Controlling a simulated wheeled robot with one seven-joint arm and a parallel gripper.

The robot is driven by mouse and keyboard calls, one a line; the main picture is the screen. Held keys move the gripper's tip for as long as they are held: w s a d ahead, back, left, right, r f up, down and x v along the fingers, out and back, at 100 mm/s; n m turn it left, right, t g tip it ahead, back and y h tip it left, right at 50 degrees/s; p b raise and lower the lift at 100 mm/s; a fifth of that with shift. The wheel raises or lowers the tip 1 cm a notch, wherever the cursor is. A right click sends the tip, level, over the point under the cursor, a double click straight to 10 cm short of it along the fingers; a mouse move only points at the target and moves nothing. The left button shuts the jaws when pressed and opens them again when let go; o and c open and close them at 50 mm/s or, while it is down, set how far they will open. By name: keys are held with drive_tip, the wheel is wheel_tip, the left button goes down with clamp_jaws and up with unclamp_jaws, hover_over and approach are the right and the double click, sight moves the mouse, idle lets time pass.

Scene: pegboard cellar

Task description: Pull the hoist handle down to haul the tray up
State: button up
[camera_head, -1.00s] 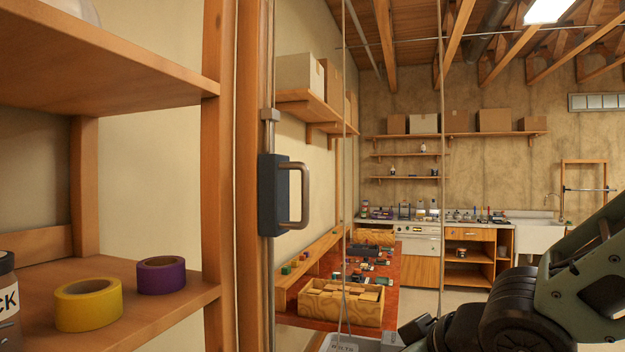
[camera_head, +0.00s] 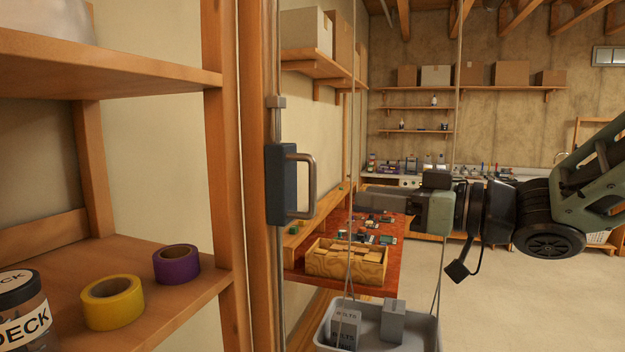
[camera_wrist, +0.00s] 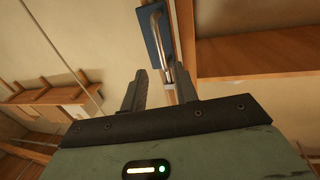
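The hoist handle is a grey metal D-shaped grip (camera_head: 312,186) on a dark blue block (camera_head: 279,185), mounted on a vertical rail beside a wooden post. My gripper (camera_head: 360,194) is to the right of the grip, pointing left at about its height, with a gap between them in the head view. In the wrist view my gripper (camera_wrist: 160,88) has its fingers apart and empty; the grip (camera_wrist: 159,35) shows ahead, nearer the right finger. The grey tray (camera_head: 432,333) hangs low on cords and holds boxes, one marked BOLTS (camera_head: 344,328). Its bottom is cut off.
A wooden shelf (camera_head: 200,285) at left holds yellow tape (camera_head: 112,302), purple tape (camera_head: 177,264) and a labelled jar (camera_head: 22,310). Thin cords (camera_head: 457,90) run vertically near my arm. A wooden crate (camera_head: 345,262) is on the red bench behind. The floor at right is clear.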

sight(313, 207)
drive_tip(key=shift+p+x, duration=1.95)
drive_tip(key=shift+x, duration=3.85)
drive_tip(key=shift+d, duration=0.1)
clamp_jaws()
